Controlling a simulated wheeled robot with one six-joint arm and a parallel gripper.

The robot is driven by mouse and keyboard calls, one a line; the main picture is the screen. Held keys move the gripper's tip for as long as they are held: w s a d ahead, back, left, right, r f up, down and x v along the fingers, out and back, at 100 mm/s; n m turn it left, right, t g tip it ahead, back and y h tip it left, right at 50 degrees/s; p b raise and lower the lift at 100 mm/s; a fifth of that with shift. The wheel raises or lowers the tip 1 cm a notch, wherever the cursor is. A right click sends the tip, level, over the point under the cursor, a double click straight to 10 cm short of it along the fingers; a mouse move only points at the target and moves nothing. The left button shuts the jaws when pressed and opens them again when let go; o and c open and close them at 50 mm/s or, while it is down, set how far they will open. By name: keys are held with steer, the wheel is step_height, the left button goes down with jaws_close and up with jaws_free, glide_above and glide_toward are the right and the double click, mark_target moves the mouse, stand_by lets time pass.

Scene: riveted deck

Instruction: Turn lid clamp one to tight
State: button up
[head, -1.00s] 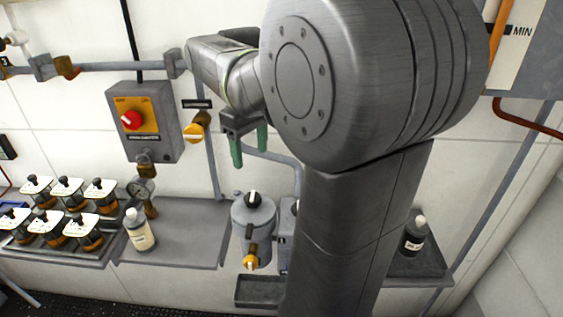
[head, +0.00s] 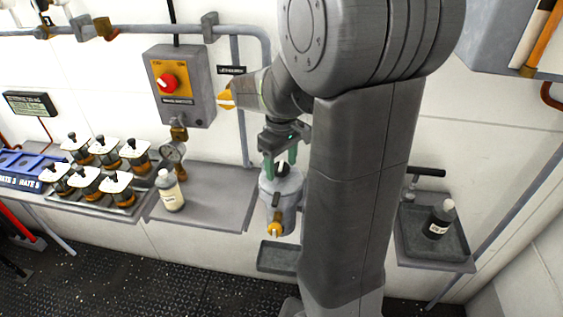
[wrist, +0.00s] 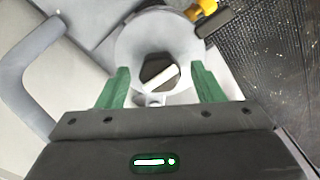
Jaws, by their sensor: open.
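A black knob (head: 283,169) with a white bar sits on top of a grey cylindrical pot (head: 278,203); I take it to be lid clamp one, though no label on it is readable. In the wrist view, the knob (wrist: 158,73) lies between my green fingers, its bar slanting from lower left to upper right. My gripper (head: 280,161) points down just over the pot's lid. Its fingers stand open on either side of the knob, with a gap showing on both sides. The fingers partly cover the knob in the head view.
A yellow-handled valve (head: 275,229) is on the pot's front, above a dark tray (head: 278,257). A shelf (head: 205,205) with a cream bottle (head: 170,191) is to the left. A red-knobbed box (head: 180,88) hangs on the wall. A dark bottle (head: 439,219) stands at right.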

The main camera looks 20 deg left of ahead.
steer(key=shift+f, duration=0.1)
steer(key=c, duration=1)
steer(key=shift+m, duration=0.4)
steer(key=m, duration=0.4)
steer(key=shift+p, duration=0.3)
steer(key=m, duration=0.4)
steer(key=shift+m, duration=0.3)
steer(key=m, duration=0.4)
steer(key=shift+p, duration=0.35)
steer(key=m, duration=0.4)
steer(key=shift+a, duration=0.1)
steer(key=shift+m, duration=0.4)
